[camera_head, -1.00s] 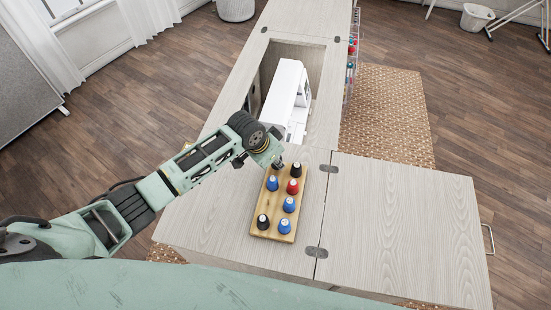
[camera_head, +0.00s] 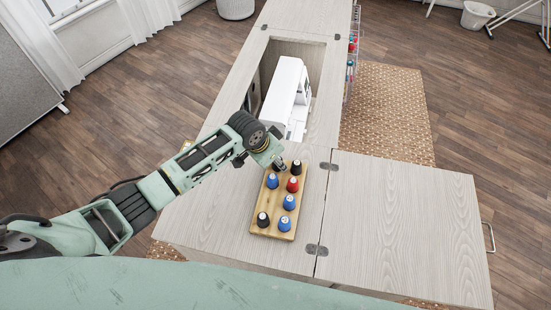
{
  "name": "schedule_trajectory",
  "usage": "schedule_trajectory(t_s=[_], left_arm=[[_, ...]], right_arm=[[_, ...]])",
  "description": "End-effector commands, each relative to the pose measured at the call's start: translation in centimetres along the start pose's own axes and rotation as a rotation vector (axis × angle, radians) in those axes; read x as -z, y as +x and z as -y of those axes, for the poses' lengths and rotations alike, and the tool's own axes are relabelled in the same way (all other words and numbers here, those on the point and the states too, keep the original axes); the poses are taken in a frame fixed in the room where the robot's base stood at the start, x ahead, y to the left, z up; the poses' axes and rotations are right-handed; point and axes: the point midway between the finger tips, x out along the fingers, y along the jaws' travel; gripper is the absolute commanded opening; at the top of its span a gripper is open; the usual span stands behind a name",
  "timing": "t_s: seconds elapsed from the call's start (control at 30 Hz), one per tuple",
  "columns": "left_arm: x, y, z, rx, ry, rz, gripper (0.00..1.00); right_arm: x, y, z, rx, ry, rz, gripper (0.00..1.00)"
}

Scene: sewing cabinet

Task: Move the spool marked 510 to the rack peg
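A wooden board (camera_head: 277,210) on the cabinet top holds several upright spools: a black spool (camera_head: 296,167) at the far right corner, a blue spool (camera_head: 272,181), a red spool (camera_head: 292,185), a second blue spool (camera_head: 289,202), a black spool (camera_head: 263,219) and a blue spool (camera_head: 285,224) at the near end. The marks on their tops are too small to read. My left gripper (camera_head: 280,164) is at the board's far end, just left of the far black spool. Its fingers are too small to judge. A rack (camera_head: 351,68) with coloured spools hangs on the cabinet's far right side; single pegs are not distinguishable.
A white sewing machine (camera_head: 287,95) sits in the cabinet opening behind the board. The hinged right leaf (camera_head: 405,225) is flat and bare. The cabinet top left of the board is clear except beneath my arm.

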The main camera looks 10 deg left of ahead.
Motion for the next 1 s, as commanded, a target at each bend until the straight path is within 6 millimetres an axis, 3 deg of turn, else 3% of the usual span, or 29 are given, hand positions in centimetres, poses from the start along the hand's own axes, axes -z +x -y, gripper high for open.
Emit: schedule_trajectory(t_s=[0.27,0.7,1.0], left_arm=[[0.1,-0.8,0.0,0.0,0.001,-0.001,0.46],[0.0,-9.1,0.1,0.002,0.002,-0.002,0.46],[0.0,-11.9,0.0,0.0,0.0,0.001,0.46]], right_arm=[[0.0,0.0,0.0,0.0,-0.001,0.0,0.4],[0.0,0.0,0.1,0.001,0.0,0.0,0.4],[0.0,0.0,0.1,0.001,0.0,0.0,0.4]])
